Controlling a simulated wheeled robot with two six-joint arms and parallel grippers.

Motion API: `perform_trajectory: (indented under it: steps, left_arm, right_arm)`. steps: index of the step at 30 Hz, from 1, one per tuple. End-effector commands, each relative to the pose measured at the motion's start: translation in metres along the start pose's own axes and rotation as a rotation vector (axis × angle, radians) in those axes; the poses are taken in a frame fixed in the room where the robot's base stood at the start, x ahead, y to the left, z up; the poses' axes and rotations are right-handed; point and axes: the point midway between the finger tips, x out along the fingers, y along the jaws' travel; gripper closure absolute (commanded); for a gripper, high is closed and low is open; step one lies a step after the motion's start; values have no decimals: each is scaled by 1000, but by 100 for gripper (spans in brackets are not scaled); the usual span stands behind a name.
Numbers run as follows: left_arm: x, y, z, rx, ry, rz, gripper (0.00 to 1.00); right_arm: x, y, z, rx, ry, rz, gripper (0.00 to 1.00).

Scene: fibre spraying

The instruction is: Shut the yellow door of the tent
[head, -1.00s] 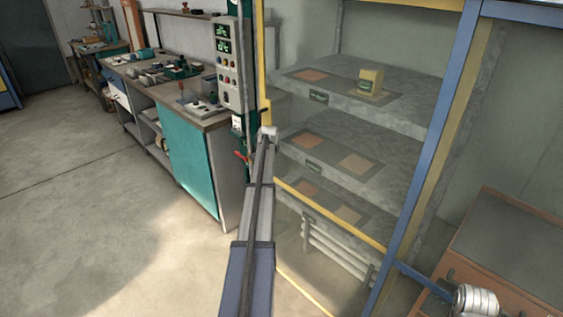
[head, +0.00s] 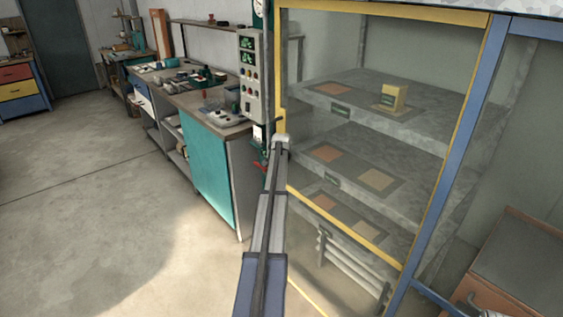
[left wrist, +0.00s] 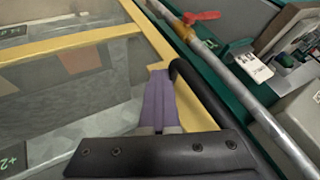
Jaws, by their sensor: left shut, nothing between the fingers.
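The tent's yellow-framed door (head: 465,100) has a clear panel, with grey shelves showing through it. Its left edge, at the green post, also shows in the left wrist view as a yellow bar (left wrist: 197,110). A black curved handle (left wrist: 190,85) is on that bar. My left gripper (head: 281,138) is at the door's left edge in the head view. In the left wrist view its purple fingers (left wrist: 158,98) are together and empty, beside the handle and over the yellow frame; I cannot tell whether they touch. Whether the door is fully shut is unclear. My right gripper is out of view.
A blue post (head: 447,170) stands right of the door. A control box (head: 250,75) and a workbench with a teal cabinet (head: 207,170) stand to the left. A brown cabinet (head: 525,260) is at lower right. The floor (head: 90,200) at left is clear.

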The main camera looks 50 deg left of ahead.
Motion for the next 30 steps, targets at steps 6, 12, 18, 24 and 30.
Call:
perform_trajectory:
  steps: [6,12,18,24,30]
  left_arm:
    - [-7,18,2,1,2,-3,100]
    - [-36,36,0,1,1,2,100]
    - [-77,36,0,2,1,3,100]
    - [-108,37,0,2,0,3,100]
    - [-115,39,1,2,0,4,100]
  right_arm:
    - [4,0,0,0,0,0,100]
    - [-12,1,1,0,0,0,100]
    - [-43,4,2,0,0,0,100]
    - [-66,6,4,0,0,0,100]
    - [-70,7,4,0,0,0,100]
